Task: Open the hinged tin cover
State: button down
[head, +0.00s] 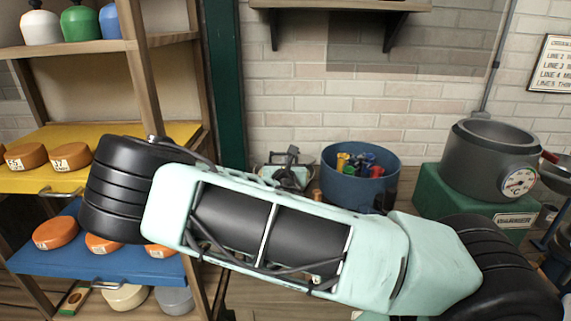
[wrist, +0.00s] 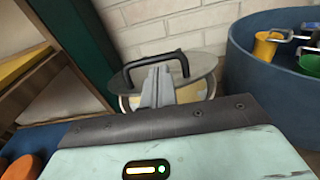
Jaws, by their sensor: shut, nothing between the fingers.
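In the wrist view, the tin cover (wrist: 203,66) is a round grey disc with a black bar handle (wrist: 157,58) arching over it. Parts of the tin's yellowish side (wrist: 211,86) show below the cover's rim. The cover appears to lie across the tin's top; I cannot tell whether it sits fully down. My gripper (wrist: 157,74) is shut and empty, its fingertips in front of the handle and overlapping it in view. Whether they touch it is unclear. The fingers hide the middle of the cover and its hinge cannot be made out. In the head view, my arm hides most of the tin.
A blue tub (head: 343,160) holding several coloured mugs stands right of the tin. Farther right, a grey pot with a dial (head: 486,160) sits on a green box (head: 440,205). A wooden shelf (head: 140,60) with orange cheeses stands left. A white brick wall (head: 290,110) closes the back.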

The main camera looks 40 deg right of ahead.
jog(key=shift+w+d+r+g+y+p, duration=0.15)
jog(key=shift+r+p, duration=0.4)
jog(key=shift+p, duration=0.3)
jog(key=shift+w+d+r+g+y+p, duration=0.1)
jog(key=shift+w+r+g+y+p, duration=0.1)
jog(key=shift+r+p, duration=0.45)
jog(key=shift+w+d+r+g+y+p, duration=0.15)
jog(key=shift+r+p, duration=0.25)
jog(key=shift+p, duration=0.6)
jog(key=w+d+r+g+y+p, duration=0.2)
jog(key=w+d+r+g+p, duration=0.1)
jog(key=w+d+r+p, duration=0.7)
jog(key=shift+w+d+r+g+y+p, duration=0.2)
jog(key=shift+w+r+g+y+p, duration=0.3)
jog(key=shift+w+p, duration=1.05)
jog(key=shift+s+r, duration=0.1)
jog(key=shift+s, duration=0.05)
